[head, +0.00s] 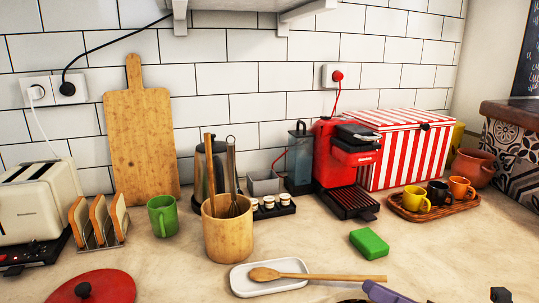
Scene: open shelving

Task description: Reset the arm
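Only a small black piece at the bottom right edge shows of what looks like my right gripper (501,295). The rest of it is cut off by the frame, so I cannot see both fingers or anything between them. It is over the front of the counter, apart from the objects around it. My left gripper is not in view.
A purple handle-like thing (385,293) is cut off at the bottom edge. A wooden spoon (320,277) lies across a white dish (246,283). A green block (369,243), red coffee machine (333,160) and cup tray (438,212) stand behind. The right front counter is mostly clear.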

